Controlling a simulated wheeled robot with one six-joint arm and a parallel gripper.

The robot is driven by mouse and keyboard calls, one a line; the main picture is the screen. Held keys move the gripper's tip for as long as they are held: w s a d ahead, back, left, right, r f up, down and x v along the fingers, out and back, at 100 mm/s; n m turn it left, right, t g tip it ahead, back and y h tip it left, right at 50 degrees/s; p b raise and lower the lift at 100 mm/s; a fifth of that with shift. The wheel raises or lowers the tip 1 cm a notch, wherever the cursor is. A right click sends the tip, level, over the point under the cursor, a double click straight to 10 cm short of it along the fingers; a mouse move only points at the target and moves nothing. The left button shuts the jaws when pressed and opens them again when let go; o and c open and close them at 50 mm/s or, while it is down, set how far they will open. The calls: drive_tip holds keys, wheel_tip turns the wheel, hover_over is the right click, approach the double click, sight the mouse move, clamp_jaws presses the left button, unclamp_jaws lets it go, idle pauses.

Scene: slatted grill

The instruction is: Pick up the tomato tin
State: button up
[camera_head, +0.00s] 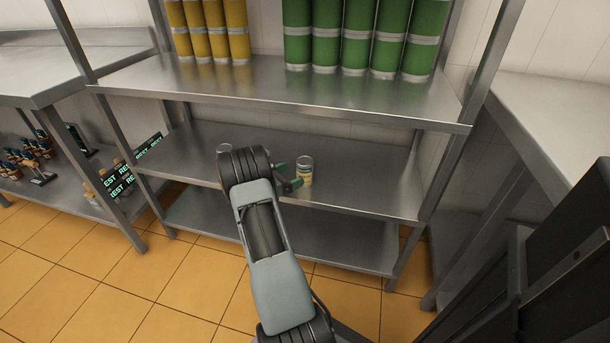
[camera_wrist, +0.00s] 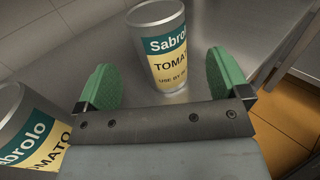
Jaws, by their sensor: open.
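A tomato tin (camera_wrist: 160,50) with a green and yellow label reading "Sabrolo TOMATO" stands upright on a metal shelf, just beyond and between my fingertips in the wrist view. It also shows in the head view (camera_head: 305,170) to the right of my gripper. My gripper (camera_wrist: 160,85) has green finger pads, spread open, with nothing between them. In the head view my gripper (camera_head: 290,184) is partly hidden by my arm. A second tomato tin (camera_wrist: 28,130) stands at the lower left of the wrist view, outside the left finger.
The middle shelf (camera_head: 370,185) is mostly bare around the tins. The upper shelf (camera_head: 270,95) overhangs it and holds green cylinders (camera_head: 357,40) and yellow cylinders (camera_head: 208,30). Metal posts stand at the shelf corners. A side counter (camera_head: 560,130) is at the right.

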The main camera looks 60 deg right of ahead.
sight(305, 168)
drive_tip(key=shift+b+x, duration=1.1)
drive_tip(key=shift+x, duration=2.2)
drive_tip(key=shift+c, duration=0.3)
